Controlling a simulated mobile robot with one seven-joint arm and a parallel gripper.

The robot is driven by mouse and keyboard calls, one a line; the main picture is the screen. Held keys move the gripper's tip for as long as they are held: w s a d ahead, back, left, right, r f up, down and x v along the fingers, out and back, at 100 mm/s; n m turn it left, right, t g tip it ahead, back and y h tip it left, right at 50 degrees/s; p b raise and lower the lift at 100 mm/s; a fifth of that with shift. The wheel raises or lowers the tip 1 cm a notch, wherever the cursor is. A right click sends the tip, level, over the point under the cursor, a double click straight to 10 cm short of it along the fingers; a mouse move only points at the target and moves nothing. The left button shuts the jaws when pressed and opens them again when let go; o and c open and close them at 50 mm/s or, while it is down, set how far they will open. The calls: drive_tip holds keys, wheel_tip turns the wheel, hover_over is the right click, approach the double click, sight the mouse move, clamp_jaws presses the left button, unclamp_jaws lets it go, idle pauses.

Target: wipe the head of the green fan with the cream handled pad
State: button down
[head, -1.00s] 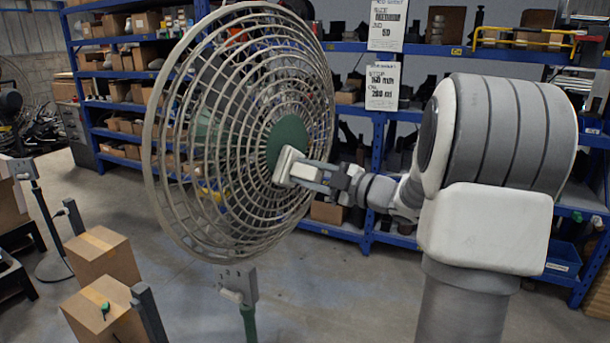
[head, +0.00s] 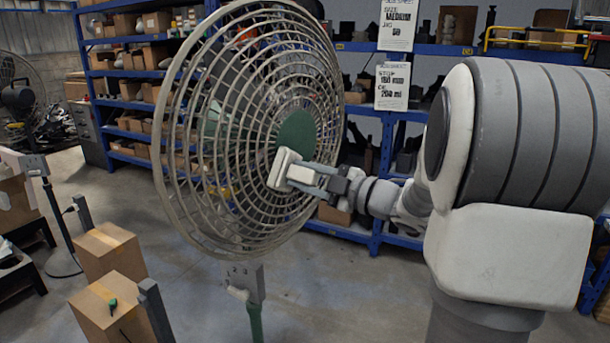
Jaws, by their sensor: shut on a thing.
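The fan head (head: 262,215) is a large round beige wire cage with a green centre disc (head: 296,136). It stands on a green pole (head: 255,322) with a grey control box (head: 245,283). My gripper (head: 300,175) reaches in from the right and is shut on the cream pad (head: 283,168). The pad is at the front of the cage, just below and left of the green disc, and looks to be against the wires. The pad's handle is mostly hidden between my fingers.
Two cardboard boxes (head: 108,250) stand at the lower left, beside dark grey posts (head: 154,310). Another fan (head: 17,100) stands at the far left. Blue shelving (head: 385,150) fills the back.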

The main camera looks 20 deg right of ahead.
sight(317, 179)
drive_tip(key=shift+v, duration=2.8)
drive_tip(key=shift+d, duration=0.15)
drive_tip(key=shift+b+v, duration=0.35)
drive_tip(key=shift+v, duration=1.05)
